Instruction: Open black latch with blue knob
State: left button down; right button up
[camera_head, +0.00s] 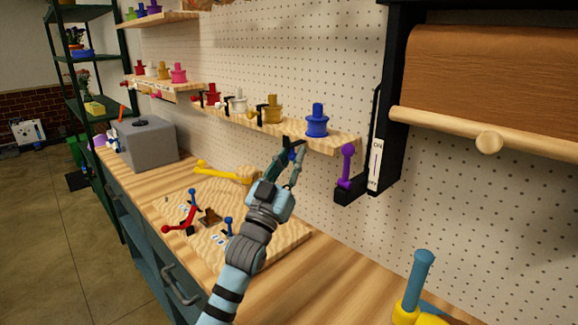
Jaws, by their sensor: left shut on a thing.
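The black latch (291,142) sits at the front edge of the wooden spool shelf, just left of the blue spool (316,122). Its small blue knob (292,154) shows between my fingers, partly hidden by them. My left gripper (294,156) reaches up from below and is shut on the blue knob. Only a little of the latch shows, so its exact angle is hard to tell. My right gripper is out of view.
A purple-handled lever (346,166) on a black bracket is close to the right of my gripper. A wooden board (270,240) with red and blue levers lies on the bench below. A grey box (150,146) stands at left.

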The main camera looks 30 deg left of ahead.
pick_arm(q)
jog(key=shift+r, duration=0.1)
jog(key=c, duration=1.5)
grip_release()
jog(key=shift+s+f, duration=0.2)
jog(key=shift+f, duration=0.05)
jog(key=s, duration=0.9)
jog(key=s+f, duration=0.1)
jog(key=s, duration=0.4)
jog(key=shift+a+f, duration=0.1)
jog(key=shift+a, duration=0.1)
